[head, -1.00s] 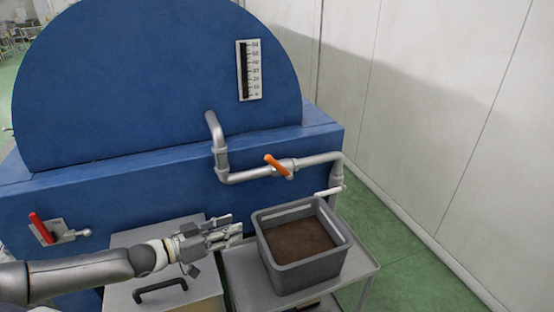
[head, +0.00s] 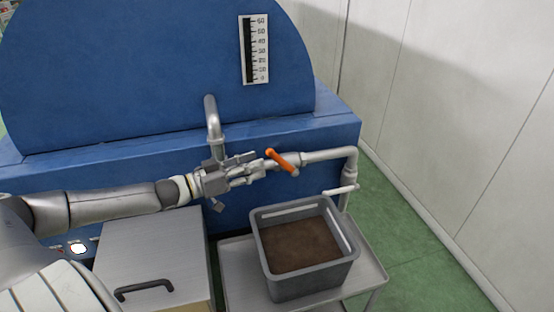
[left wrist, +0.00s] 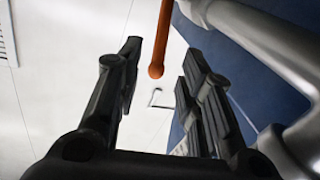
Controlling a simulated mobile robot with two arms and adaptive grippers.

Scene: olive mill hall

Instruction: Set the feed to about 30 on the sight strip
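The sight strip (head: 254,50) is a white plate on the blue drum, numbered from 0 at the bottom to 60 at the top. A dark column runs along its left side; I cannot read a clear level. An orange valve handle (head: 282,160) sits slantwise on the grey pipe (head: 325,155). My left gripper (head: 262,170) is just left of the handle, its fingers pointing at it. In the left wrist view the fingers (left wrist: 160,62) are apart with nothing gripped, and the orange handle (left wrist: 162,38) shows beyond and between their tips. My right gripper is not in view.
A grey crate (head: 345,270) of brown paste stands on a metal stand (head: 372,268) below the pipe. A pale spout lever (head: 341,190) is above its right rim. A grey cabinet (head: 150,245) with a black handle is at lower left. Green floor at right is clear.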

